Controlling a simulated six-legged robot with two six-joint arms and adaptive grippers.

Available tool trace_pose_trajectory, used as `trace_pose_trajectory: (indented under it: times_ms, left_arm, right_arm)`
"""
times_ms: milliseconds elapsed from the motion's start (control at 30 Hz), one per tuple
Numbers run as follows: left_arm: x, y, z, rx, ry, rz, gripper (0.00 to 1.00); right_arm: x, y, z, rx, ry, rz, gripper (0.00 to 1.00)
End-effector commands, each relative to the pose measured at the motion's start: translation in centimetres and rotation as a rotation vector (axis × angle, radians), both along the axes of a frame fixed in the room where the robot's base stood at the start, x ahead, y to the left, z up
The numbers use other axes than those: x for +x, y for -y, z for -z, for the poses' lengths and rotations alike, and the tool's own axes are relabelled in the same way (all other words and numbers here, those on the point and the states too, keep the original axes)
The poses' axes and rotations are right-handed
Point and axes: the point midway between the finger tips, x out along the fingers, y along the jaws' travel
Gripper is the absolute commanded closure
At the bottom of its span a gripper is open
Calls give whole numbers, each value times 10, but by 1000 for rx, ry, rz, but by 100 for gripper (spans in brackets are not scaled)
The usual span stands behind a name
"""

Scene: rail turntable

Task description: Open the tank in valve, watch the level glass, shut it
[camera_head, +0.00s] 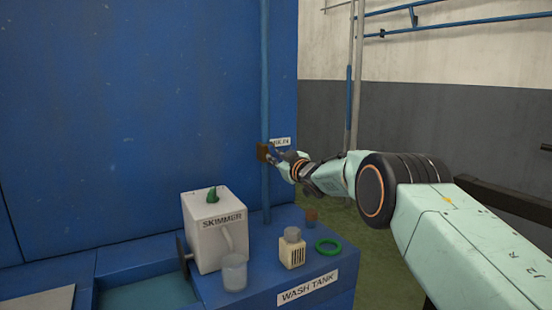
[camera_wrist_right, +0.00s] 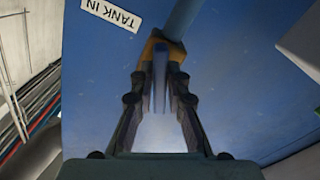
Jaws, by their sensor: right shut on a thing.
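The tank in valve is a small brown block (camera_head: 262,152) on a vertical blue pipe (camera_head: 265,80), beside a partly covered white label (camera_head: 281,141). In the right wrist view the label (camera_wrist_right: 110,15) reads TANK IN. There the valve body (camera_wrist_right: 152,46) is orange-brown, and a thin blue-grey handle (camera_wrist_right: 159,80) reaches from it toward me. My right gripper (camera_head: 279,161) is at the valve, and its fingers (camera_wrist_right: 160,82) are shut on the handle. The fingers partly hide the valve. I cannot make out a level glass. My left gripper is out of view.
A white box marked SKIMMER (camera_head: 207,243) stands on the blue wash tank (camera_head: 262,285), with a clear cup (camera_head: 234,272), a small cream slotted block (camera_head: 292,253) and a green ring (camera_head: 328,247) nearby. Liquid (camera_head: 147,295) shows in an open basin at lower left.

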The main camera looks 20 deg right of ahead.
Motion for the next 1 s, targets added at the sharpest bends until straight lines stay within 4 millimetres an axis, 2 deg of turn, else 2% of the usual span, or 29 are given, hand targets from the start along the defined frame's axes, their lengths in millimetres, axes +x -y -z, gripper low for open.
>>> trace_pose_trajectory:
  times_ms: [167, 400, 600, 967, 1000]
  left_arm:
    - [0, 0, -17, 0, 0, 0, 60]
    - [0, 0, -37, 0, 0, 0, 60]
    - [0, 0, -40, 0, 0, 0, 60]
    - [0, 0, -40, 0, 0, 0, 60]
    - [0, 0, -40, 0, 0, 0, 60]
  right_arm:
    - [0, 0, -4, 81, -12, 0, 100]
    - [0, -1, -3, 315, -44, 0, 100]
    - [0, -1, -2, 436, -59, 0, 100]
    - [0, -1, -1, 455, -61, -1, 100]
    - [0, -1, -1, 454, -60, -1, 83]
